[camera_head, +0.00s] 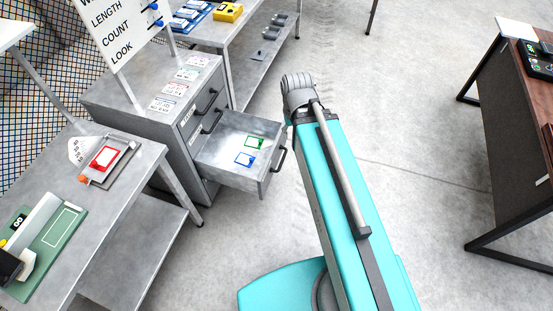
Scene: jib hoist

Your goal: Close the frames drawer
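A grey metal drawer (264,181) is pulled well out of the cabinet (145,82), toward the right. A green frame (254,142) and a blue frame (245,159) lie inside on its floor. Its dark bar handle (279,160) is on the front panel, and nothing touches it in this view. Drawer fronts above it, with handles (207,99), look shut. The drawer's label cannot be read. My gripper cannot be made out in this view.
A grey workbench (130,160) with a red-framed card (105,157) and a green board (55,238) stands at the left. Another bench (222,30) stands behind the cabinet. A dark wooden table (515,120) is at the right.

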